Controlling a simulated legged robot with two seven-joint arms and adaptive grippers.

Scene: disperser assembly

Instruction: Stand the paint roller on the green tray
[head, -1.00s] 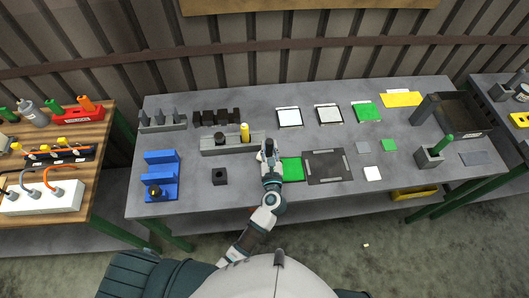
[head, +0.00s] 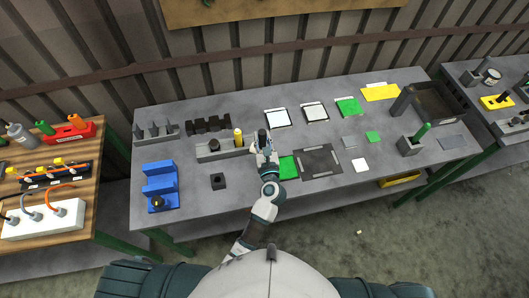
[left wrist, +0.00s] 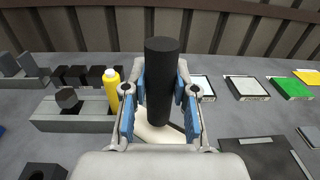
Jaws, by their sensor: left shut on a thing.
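My left gripper (head: 264,148) is shut on a dark upright cylinder, which I take for the paint roller's handle (left wrist: 161,75). A cream part (left wrist: 155,134) shows below it between the fingers; whether it touches the table is hidden. In the head view the gripper mostly covers the held thing. A green tray with a white edge (head: 348,107) lies in the back row, right of the gripper; it also shows at the right in the left wrist view (left wrist: 292,88). A plain green square (head: 288,167) lies just right of the gripper. My right gripper is not in view.
A grey block (head: 222,149) with a yellow bottle (head: 238,138) stands close left of the gripper. White-topped trays (head: 277,118) lie behind it. A dark plate (head: 321,161) lies to the right. A grey box with a green handle (head: 411,145) stands farther right.

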